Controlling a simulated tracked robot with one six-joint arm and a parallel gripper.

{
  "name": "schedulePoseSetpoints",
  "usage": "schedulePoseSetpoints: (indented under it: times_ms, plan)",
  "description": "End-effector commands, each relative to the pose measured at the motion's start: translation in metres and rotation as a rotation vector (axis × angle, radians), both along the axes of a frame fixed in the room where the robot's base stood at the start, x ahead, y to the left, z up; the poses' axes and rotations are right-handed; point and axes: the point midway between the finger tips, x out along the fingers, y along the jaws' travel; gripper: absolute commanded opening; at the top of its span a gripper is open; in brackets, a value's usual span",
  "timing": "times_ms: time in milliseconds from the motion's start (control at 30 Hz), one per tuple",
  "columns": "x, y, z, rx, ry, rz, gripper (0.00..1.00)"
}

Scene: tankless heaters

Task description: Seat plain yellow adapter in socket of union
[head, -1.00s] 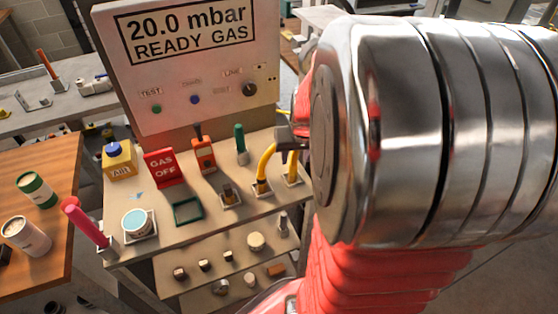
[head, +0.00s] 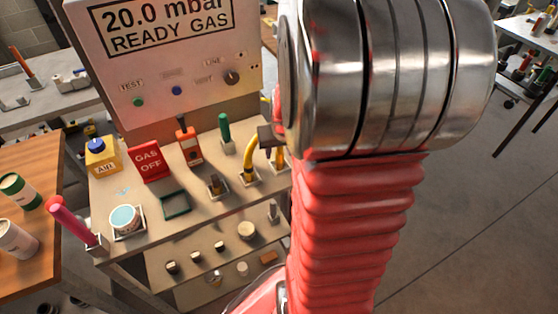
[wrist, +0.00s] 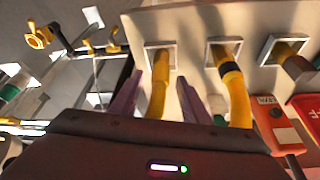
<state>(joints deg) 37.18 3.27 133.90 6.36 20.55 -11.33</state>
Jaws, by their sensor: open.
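The plain yellow adapter (wrist: 158,84) is a bent yellow tube standing in a square holder in the wrist view. In the head view it (head: 279,161) is partly hidden behind my gripper (head: 266,138). My gripper is open, with its purple fingers on either side of the plain adapter in the wrist view (wrist: 158,95); I cannot tell whether they touch it. A second yellow tube with a black band (wrist: 230,72) stands in the holder beside it, also in the head view (head: 248,165). I cannot make out the union for certain.
A lower shelf holds several small fittings. A gauge panel (head: 165,60) stands behind.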

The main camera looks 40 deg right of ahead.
Motion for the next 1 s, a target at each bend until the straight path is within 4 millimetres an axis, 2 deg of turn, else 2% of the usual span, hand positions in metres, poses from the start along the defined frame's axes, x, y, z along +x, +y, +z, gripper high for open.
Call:
schedulePoseSetpoints:
  times_ms: [67, 667, 1000]
  plan:
    - [-0.0001, -0.0001, 0.0001, 0.0, 0.0, 0.0, 0.42]
    - [-0.0003, -0.0003, 0.0001, 0.0, 0.0, -0.001, 0.0]
    - [-0.0001, -0.0005, 0.0014, 0.0, -0.001, -0.001, 0.0]
